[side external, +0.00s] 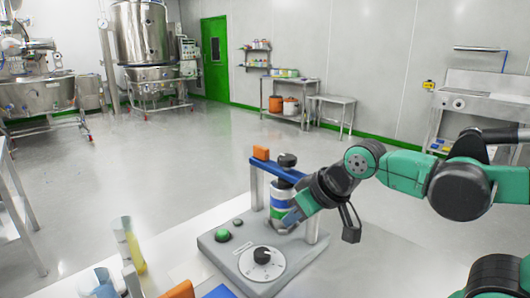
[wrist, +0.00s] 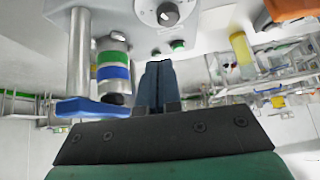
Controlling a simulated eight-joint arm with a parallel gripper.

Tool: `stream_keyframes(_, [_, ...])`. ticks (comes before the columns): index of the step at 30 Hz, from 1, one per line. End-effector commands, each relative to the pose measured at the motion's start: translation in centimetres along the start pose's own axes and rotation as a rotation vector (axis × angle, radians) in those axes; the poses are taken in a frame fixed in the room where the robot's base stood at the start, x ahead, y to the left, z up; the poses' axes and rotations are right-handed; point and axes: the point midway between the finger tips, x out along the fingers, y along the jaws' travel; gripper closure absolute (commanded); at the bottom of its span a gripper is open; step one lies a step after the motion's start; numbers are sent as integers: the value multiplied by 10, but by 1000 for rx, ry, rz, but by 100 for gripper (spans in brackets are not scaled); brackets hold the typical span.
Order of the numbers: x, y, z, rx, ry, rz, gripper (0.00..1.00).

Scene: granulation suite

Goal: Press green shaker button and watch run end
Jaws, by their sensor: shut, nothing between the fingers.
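The shaker (side external: 222,252) has a pale grey base standing on a white bench. Its green button (side external: 222,236) sits at the left of the base, and a small dark button is beside it. In the wrist view the green button (wrist: 177,45) is just beyond and right of my fingertips, with a visible gap. My gripper (side external: 291,218) is shut and empty, in front of the sieve stack in the side view. The wrist view shows its two fingers (wrist: 157,68) together. A dial with a black knob (side external: 262,255) is at the base's front.
A sieve stack (side external: 283,198) with green and blue bands stands under a blue clamp bar (side external: 278,170) between two posts. A yellow-filled cylinder (side external: 133,248) and a blue beaker (side external: 103,282) stand to the left. The floor behind is open.

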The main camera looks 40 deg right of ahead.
Motion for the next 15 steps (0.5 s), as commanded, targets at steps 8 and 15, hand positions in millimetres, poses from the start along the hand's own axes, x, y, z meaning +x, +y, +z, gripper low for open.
stream_keyframes(8, [25,-14,-66,267,61,-40,100])
stream_keyframes(15, [64,-28,-113,501,105,-88,100])
